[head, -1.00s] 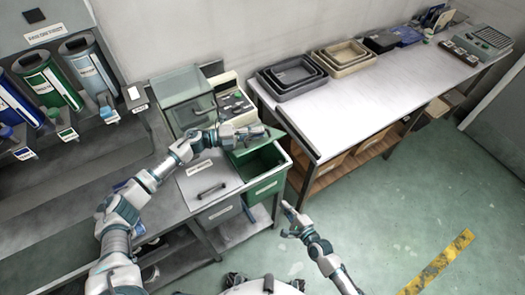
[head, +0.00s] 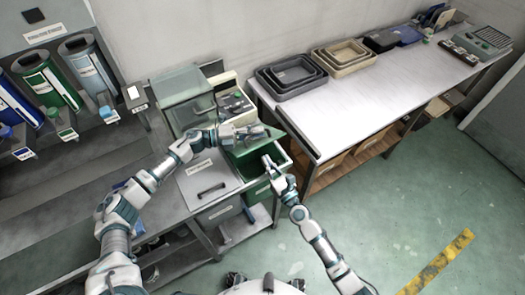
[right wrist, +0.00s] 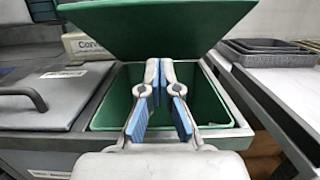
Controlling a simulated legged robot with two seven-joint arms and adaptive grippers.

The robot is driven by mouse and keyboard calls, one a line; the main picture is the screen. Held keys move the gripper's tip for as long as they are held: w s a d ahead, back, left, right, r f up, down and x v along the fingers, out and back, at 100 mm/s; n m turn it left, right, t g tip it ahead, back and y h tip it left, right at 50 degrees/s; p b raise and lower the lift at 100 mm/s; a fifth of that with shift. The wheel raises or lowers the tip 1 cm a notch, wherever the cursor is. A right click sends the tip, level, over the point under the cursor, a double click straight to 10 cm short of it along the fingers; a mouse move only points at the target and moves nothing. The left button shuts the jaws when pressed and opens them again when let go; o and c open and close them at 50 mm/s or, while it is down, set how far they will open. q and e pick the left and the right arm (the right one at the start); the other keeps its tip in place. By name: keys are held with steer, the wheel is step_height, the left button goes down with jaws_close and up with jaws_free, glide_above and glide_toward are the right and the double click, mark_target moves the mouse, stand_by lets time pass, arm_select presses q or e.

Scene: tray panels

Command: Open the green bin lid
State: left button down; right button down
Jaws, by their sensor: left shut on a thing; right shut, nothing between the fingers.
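The green bin (head: 256,192) stands at the right end of the left counter, with its top uncovered. Its green lid (head: 244,149) is tilted up at the back; in the right wrist view the lid (right wrist: 155,28) stands above the bin's open inside (right wrist: 108,108). My left gripper (head: 252,133) is shut on the lid at its raised edge; its fingers partly hide the grip. My right gripper (head: 268,163) is shut and empty over the bin opening, below the lid. In the right wrist view its fingertips (right wrist: 160,72) show in front of the lid's lower part.
A grey-lidded bin (head: 208,186) is left of the green one, its lid closed. A grey box (head: 186,92) and a panel with buttons (head: 235,105) stand behind. A white table (head: 350,110) with nested trays (head: 292,75) is to the right. Floor at the right front is clear.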

arm_select(q)
steer(key=shift+d, duration=0.15)
arm_select(e)
steer(key=r, duration=0.1)
steer(key=w+a+r, duration=0.1)
steer(key=w+r, duration=0.1)
steer(key=shift+w+a+r, duration=0.1)
steer(key=shift+a+r, duration=0.05)
steer(key=shift+a, duration=0.2)
